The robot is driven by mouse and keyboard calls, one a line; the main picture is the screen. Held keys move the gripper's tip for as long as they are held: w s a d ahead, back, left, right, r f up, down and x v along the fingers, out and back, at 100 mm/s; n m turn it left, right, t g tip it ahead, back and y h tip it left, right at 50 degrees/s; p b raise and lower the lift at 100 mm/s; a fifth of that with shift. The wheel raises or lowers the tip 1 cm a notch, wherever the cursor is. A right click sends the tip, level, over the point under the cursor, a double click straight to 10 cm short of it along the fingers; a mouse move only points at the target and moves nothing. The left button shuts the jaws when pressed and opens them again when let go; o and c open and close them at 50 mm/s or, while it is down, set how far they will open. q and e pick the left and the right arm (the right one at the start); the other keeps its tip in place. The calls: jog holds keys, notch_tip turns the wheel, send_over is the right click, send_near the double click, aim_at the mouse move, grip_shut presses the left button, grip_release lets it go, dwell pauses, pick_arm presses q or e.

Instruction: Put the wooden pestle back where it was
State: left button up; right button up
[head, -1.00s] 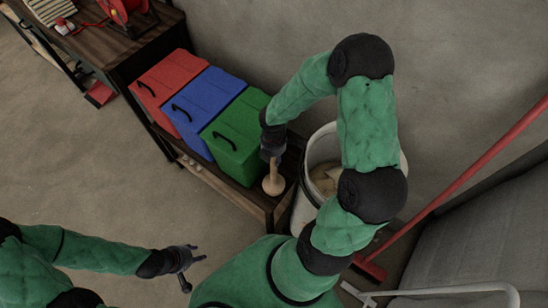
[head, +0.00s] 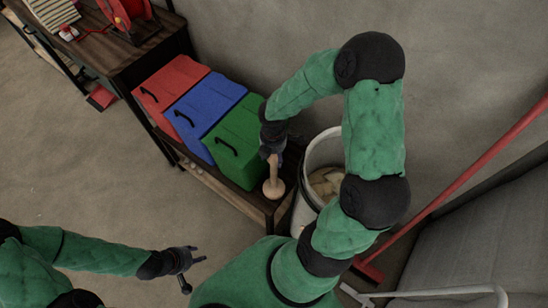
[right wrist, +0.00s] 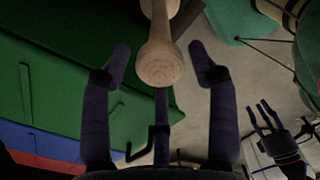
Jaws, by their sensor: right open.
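The wooden pestle (head: 274,184) stands upright on the near right corner of the dark shelf top (head: 257,203), wide end down, beside the green bin. My right gripper (head: 272,156) is above it at the top of the handle. In the right wrist view, my open right gripper (right wrist: 162,62) has one finger on each side of the pestle's handle end (right wrist: 160,64), with a gap on both sides. My left gripper (head: 190,268) is open and empty, away from the shelf over the floor. It also shows in the right wrist view (right wrist: 268,118).
A green bin (head: 233,140), a blue bin (head: 203,105) and a red bin (head: 170,83) stand in a row on the shelf. A white bucket (head: 303,215) stands close right of the pestle. A red-handled broom (head: 450,185) leans further right.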

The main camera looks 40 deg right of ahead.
notch_tip(320, 180, up, 6)
jog(key=shift+r+p, duration=0.2)
jog(key=shift+p, duration=0.95)
jog(key=shift+a, duration=0.1)
